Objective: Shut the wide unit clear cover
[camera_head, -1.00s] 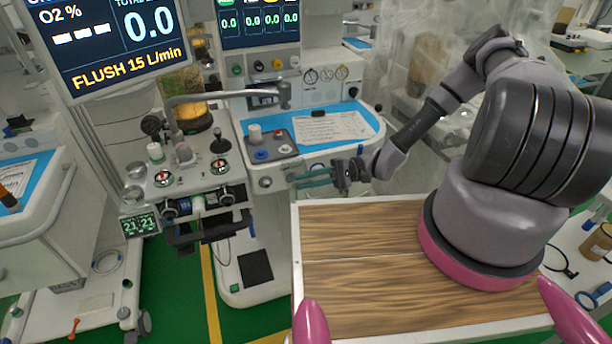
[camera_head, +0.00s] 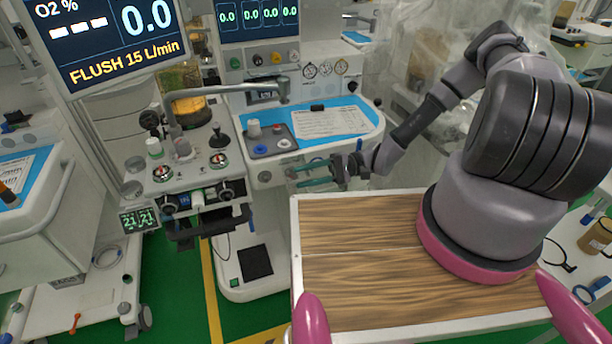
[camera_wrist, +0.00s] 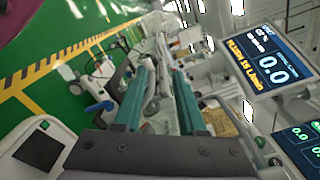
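My gripper (camera_head: 296,177) reaches left from my arm, just in front of the drawer front below the blue-topped counter of the middle anaesthesia unit (camera_head: 263,178). In the wrist view its two teal fingers (camera_wrist: 160,72) stand apart with nothing held between them. I cannot make out a clear cover for certain in either view. Hazy, see-through sheeting (camera_head: 400,75) shows behind my arm at the back right, but I cannot tell whether it belongs to a cover.
A monitor (camera_head: 110,40) overhangs the left side. A jointed metal arm (camera_head: 235,88) crosses above the counter, which holds a paper sheet (camera_head: 325,123) and a small tray with knobs. Another cart (camera_head: 35,240) stands left. Green floor (camera_head: 185,290) shows between the carts.

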